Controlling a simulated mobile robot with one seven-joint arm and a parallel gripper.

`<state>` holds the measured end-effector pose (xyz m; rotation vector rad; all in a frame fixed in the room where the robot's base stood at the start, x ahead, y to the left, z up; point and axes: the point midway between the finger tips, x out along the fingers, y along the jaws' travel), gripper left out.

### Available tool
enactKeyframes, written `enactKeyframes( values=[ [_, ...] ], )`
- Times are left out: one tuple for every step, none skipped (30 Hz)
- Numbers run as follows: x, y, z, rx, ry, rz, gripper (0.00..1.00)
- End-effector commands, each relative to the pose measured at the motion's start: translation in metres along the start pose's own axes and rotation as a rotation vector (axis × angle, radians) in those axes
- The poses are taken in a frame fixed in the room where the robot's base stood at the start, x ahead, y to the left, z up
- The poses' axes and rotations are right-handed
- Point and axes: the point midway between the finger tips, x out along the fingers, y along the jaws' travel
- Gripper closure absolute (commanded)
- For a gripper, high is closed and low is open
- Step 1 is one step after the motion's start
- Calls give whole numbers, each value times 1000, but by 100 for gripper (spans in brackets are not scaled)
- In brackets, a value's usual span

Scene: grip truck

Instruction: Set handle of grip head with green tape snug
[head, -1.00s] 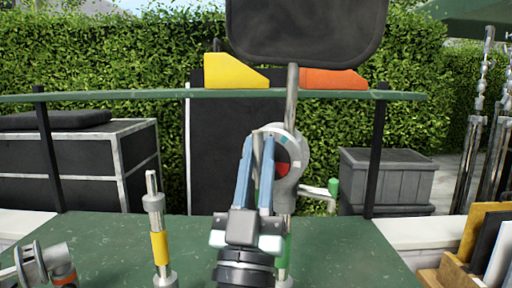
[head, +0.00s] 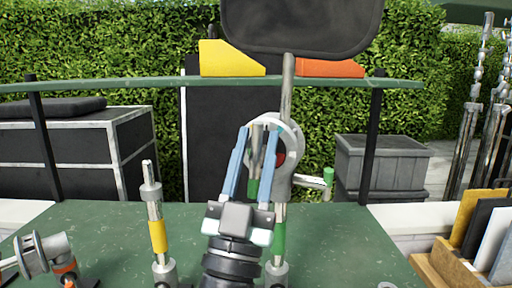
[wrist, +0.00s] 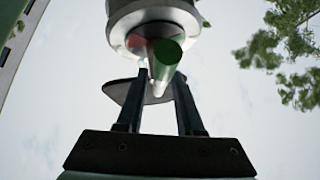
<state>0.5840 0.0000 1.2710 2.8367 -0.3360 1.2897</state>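The grip head (head: 292,140), a grey disc with a red mark, sits on a stand whose post has green tape (head: 279,238). A bar-like handle with a green end (head: 253,187) hangs in front of the disc; its green end also shows in the wrist view (wrist: 166,54). My gripper (head: 257,130) is open, its blue fingers reaching up on either side of this handle. In the wrist view the fingers (wrist: 160,78) stand apart, with gaps beside the rod. A second green-tipped handle (head: 328,178) sticks out to the right. Contact cannot be told.
A yellow-taped stand (head: 158,236) is left of my gripper, and an orange-taped clamp (head: 43,254) lies further left. A black flag (head: 302,25) rises above the head. A shelf (head: 140,84) with yellow and orange wedges crosses behind. A wooden box (head: 440,272) stands at right.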

Motion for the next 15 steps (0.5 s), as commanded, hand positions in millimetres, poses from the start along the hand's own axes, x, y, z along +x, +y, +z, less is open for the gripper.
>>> enactKeyframes(
  values=[
    [0,0,0,0,1,0,53],
    [0,0,0,0,1,1,52],
    [0,0,-1,0,1,1,52],
    [0,0,-1,0,2,1,52],
    [0,0,-1,0,2,1,52],
    [0,0,-1,0,3,1,52],
    [0,0,-1,0,3,1,52],
    [0,0,-1,0,3,1,52],
    [0,0,-1,0,3,1,52],
    [0,0,-1,0,3,1,52],
    [-1,0,-1,0,3,1,52],
    [-3,0,-1,1,3,1,52],
    [-5,0,-1,1,3,0,52],
    [-8,0,-1,1,2,0,52],
    [-12,-1,0,1,1,-1,52]
  ],
)
